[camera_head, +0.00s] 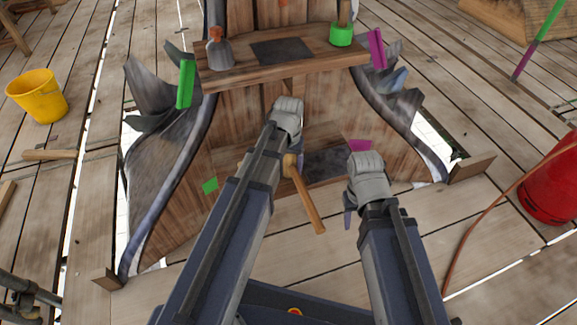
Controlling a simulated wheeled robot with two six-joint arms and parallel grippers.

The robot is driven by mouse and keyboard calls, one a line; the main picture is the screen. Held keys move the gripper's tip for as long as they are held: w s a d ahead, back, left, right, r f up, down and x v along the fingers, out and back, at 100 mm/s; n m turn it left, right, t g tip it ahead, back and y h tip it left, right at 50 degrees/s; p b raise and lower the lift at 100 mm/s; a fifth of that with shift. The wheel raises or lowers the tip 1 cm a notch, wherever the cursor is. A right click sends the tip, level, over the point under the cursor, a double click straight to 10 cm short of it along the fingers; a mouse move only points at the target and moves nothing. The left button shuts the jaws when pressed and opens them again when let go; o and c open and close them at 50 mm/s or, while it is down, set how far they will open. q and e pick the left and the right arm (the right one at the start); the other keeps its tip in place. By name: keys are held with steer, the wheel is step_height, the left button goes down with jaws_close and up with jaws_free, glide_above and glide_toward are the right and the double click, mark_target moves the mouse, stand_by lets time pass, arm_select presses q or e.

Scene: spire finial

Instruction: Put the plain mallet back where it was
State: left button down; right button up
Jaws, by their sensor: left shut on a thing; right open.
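A mallet with a light wooden handle (306,200) hangs at a tilt in front of the spire's lower part, its handle pointing down and to the right. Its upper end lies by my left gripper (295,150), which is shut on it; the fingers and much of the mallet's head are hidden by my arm. My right gripper (348,212) is open and empty, to the right of the handle and apart from it. A wooden shelf (285,68) crosses the spire above, with a dark patch (282,50) in its bare middle.
On the shelf stand a grey tool with an orange top (219,48) at left and a green object (341,35) with an upright wooden handle at right. A lower dark patch (328,165) lies behind my grippers. A yellow bucket (38,95) and red bucket (552,185) flank the spire.

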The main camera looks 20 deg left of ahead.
arm_select(q)
jaws_free()
steer(key=shift+r, duration=0.1)
step_height(320, 180, up, 12)
steer(key=p, duration=1.2)
steer(key=s+d+m, duration=0.1)
steer(key=s+d, duration=0.2)
steer(key=s, duration=0.1)
steer(key=s+d+m, duration=0.1)
steer(key=s+d, duration=0.3)
steer(key=s, duration=0.1)
steer(key=s+d+m+y, duration=0.1)
steer(key=s+d, duration=0.2)
steer(key=s, duration=0.2)
steer(key=shift+d+m, duration=0.25)
steer(key=shift+m, duration=0.15)
steer(key=shift+r, duration=0.1)
step_height(320, 180, up, 26)
steer(key=p, duration=2.6)
steer(key=shift+r+p, duration=0.15)
steer(key=shift+p, duration=0.2)
